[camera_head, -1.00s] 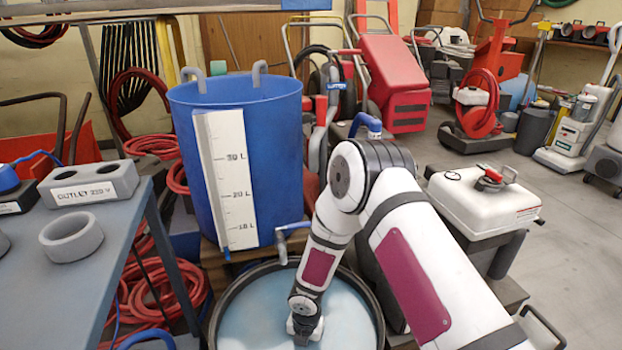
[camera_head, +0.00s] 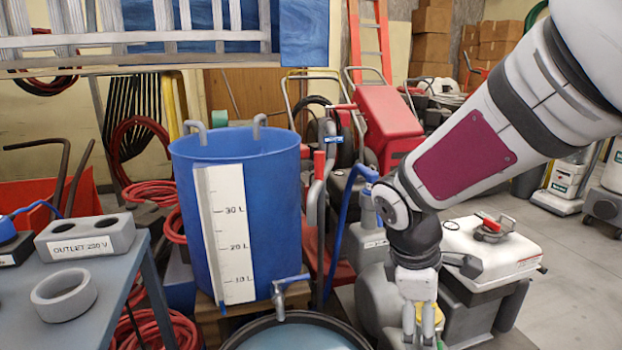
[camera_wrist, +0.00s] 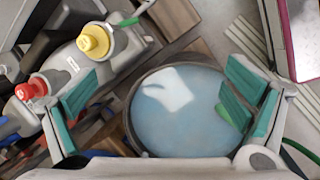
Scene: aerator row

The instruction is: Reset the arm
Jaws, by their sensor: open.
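My arm comes in from the upper right in the head view and bends downward, with my gripper (camera_head: 422,322) low, right of the round tub (camera_head: 350,338) and in front of the white box-shaped unit. In the wrist view my gripper (camera_wrist: 160,95) is open, its teal-padded fingers wide apart. Nothing is held between them. Below them lies the dark-rimmed round tub (camera_wrist: 140,82) with pale blue water. The blue tank (camera_head: 270,190) with a litre scale stands left of my arm, its tap above the tub.
A grey container with a yellow cap (camera_wrist: 95,42) and a red cap (camera_wrist: 30,90) lies near the left finger. A white box-shaped unit (camera_head: 510,250) stands right of my arm. A grey table (camera_head: 110,280) holds an outlet block (camera_head: 85,237) and a ring (camera_head: 64,297).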

